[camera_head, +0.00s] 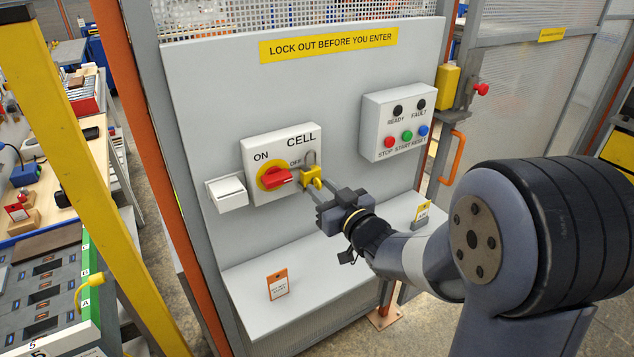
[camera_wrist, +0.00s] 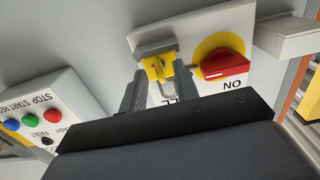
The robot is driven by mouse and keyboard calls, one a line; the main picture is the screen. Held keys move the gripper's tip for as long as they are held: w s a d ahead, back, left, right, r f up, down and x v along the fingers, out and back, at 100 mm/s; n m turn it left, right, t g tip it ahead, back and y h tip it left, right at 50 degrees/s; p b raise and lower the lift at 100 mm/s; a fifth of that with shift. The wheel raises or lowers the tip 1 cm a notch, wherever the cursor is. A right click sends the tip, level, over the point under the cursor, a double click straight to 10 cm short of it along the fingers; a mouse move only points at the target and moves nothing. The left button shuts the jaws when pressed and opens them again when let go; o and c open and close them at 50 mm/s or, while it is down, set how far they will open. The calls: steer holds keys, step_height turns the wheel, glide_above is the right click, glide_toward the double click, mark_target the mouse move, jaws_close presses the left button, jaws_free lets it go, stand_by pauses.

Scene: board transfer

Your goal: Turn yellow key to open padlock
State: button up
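The yellow padlock (camera_head: 309,178) hangs by its grey shackle (camera_head: 309,158) at the right of the red switch handle (camera_head: 277,177) on the CELL box. A small yellow key (camera_head: 318,183) appears at the padlock's lower front; its exact angle is hard to tell. My gripper (camera_head: 317,189) reaches in from the right with its fingers apart near the key and padlock. In the wrist view, the padlock (camera_wrist: 154,69) appears upside down between and beyond the fingers (camera_wrist: 158,84). I cannot see contact with the key.
A STOP/START/RESET button box (camera_head: 398,122) is at upper right. A white box (camera_head: 227,193) is left of the switch. An orange-edged card (camera_head: 278,284) stands on the shelf (camera_head: 325,293) below, and a yellow tag (camera_head: 422,213) is at its right.

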steer(key=b+v, duration=0.2)
steer(key=v, duration=0.8)
steer(key=shift+s+d, duration=0.25)
steer(key=shift+s, duration=0.1)
steer(key=p+x, duration=0.2)
steer(key=x, duration=0.9)
steer(key=shift+f+n, duration=0.15)
steer(key=shift+n, duration=0.15)
steer(key=shift+n+b, duration=0.45)
steer(key=shift+n, duration=0.35)
